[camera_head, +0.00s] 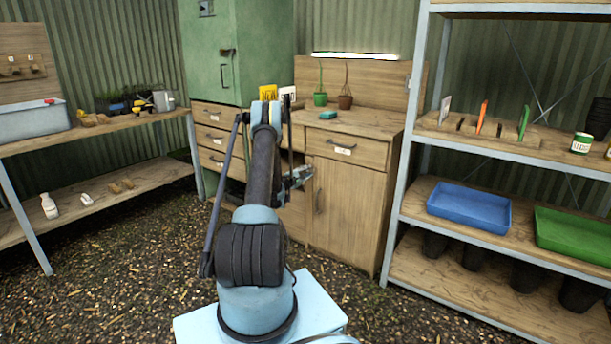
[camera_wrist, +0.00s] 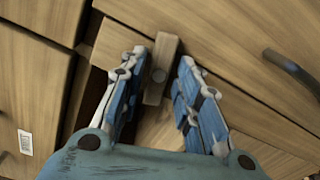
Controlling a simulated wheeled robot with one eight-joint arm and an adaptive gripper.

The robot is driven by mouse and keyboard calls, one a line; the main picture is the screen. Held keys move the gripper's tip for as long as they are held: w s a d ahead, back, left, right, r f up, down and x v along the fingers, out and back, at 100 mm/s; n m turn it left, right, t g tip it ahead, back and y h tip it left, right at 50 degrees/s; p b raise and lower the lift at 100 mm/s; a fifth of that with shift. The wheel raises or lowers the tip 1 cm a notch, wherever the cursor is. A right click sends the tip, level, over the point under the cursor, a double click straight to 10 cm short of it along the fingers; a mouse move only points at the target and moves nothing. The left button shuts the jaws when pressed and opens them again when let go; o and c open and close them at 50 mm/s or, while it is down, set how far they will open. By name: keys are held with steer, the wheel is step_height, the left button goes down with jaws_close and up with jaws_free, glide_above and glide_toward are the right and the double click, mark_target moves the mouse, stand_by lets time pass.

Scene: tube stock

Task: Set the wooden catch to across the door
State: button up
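The wooden catch (camera_wrist: 155,88) is a short wooden bar with a round pivot. It shows in the wrist view between my fingers, its length running away from my gripper and slightly tilted. My gripper (camera_wrist: 161,58) is open, one finger on each side of the catch; the left finger looks closer to it, and I cannot tell whether it touches. In the head view my gripper (camera_head: 300,177) is at the left edge of the wooden cabinet door (camera_head: 346,212), below the drawer. The catch cannot be made out there.
A dark handle (camera_wrist: 291,72) lies right of my gripper in the wrist view, and a white label (camera_wrist: 25,142) at left. A potting bench (camera_head: 372,122) carries pots above the door. A metal shelf (camera_head: 408,180) stands close on the right. The gravel floor (camera_head: 110,270) is clear at left.

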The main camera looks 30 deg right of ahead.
jaws_close()
steer(key=shift+a, duration=0.1)
steer(key=shift+m, duration=1.7)
steer(key=shift+o, duration=2.4)
jaws_free()
steer(key=shift+a, duration=0.1)
steer(key=v, duration=0.7)
